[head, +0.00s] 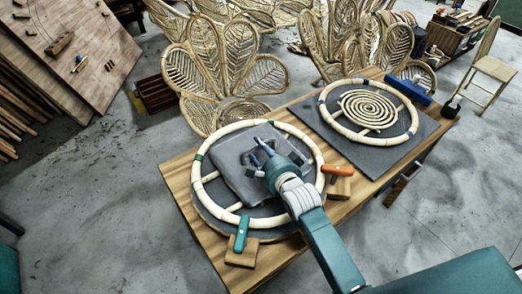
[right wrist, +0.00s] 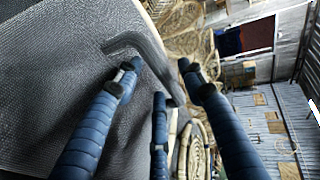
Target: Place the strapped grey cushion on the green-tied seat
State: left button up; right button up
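The grey cushion (head: 232,160) is over the inside of the pale ring seat with green ties (head: 210,183) at the left of the bench. It looks slightly turned, and my gripper hides part of it. I cannot tell whether it rests fully flat. My right gripper (head: 260,155) is directly over the cushion, fingers spread. In the right wrist view the grey cushion (right wrist: 50,85) fills the left side. Its dark strap (right wrist: 150,50) stands up between my parted fingertips (right wrist: 158,68), with gaps around it. My left gripper is out of view.
A blue-tied ring seat with a spiral centre (head: 345,84) lies on a dark mat at the bench's right. An orange-handled tool (head: 337,170) and a teal-handled tool (head: 241,234) sit by the green-tied ring. Rattan chairs (head: 215,75) stand behind the bench.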

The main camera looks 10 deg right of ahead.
jog(key=shift+r, duration=0.25)
jog(key=b+v, duration=0.1)
jog(key=v, duration=0.9)
jog(key=shift+s, duration=0.35)
jog(key=shift+s+d+r, duration=0.15)
jog(key=shift+s+r, duration=0.1)
jog(key=shift+s, duration=0.3)
